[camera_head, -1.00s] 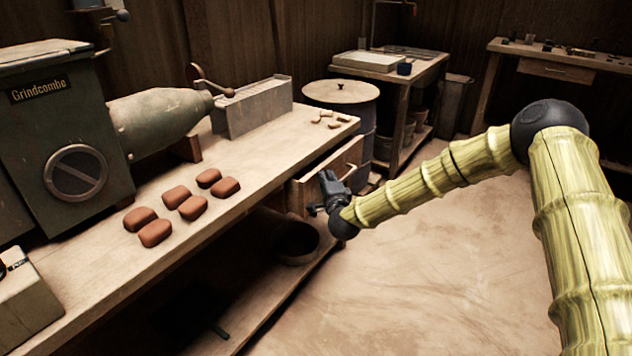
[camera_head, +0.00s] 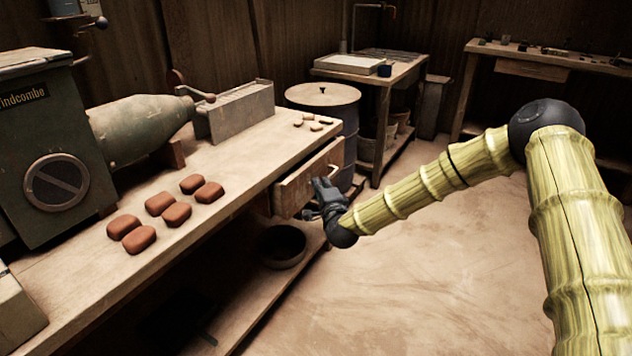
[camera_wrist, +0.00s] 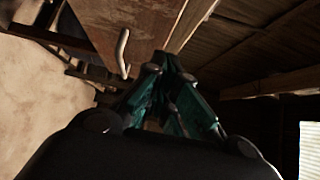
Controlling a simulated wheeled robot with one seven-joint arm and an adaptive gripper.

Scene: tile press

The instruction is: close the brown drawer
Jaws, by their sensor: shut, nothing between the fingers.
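The brown drawer (camera_head: 308,176) sticks out part way from under the right end of the workbench in the head view. Its front panel carries a pale bar handle and fills the upper middle of the wrist view (camera_wrist: 125,25). The handle (camera_wrist: 122,52) shows there just left of the fingers. My gripper (camera_head: 322,186) is shut and empty, right at the drawer front in the head view. In the wrist view its dark green fingers (camera_wrist: 165,62) meet close to the panel's lower edge. I cannot tell whether they touch it.
The workbench (camera_head: 235,205) bears several red-brown tiles (camera_head: 160,203) and a green press (camera_head: 45,150). A bowl (camera_head: 282,246) stands on the shelf below the drawer. A lidded barrel (camera_head: 335,110) stands behind the bench. The floor to the right is open.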

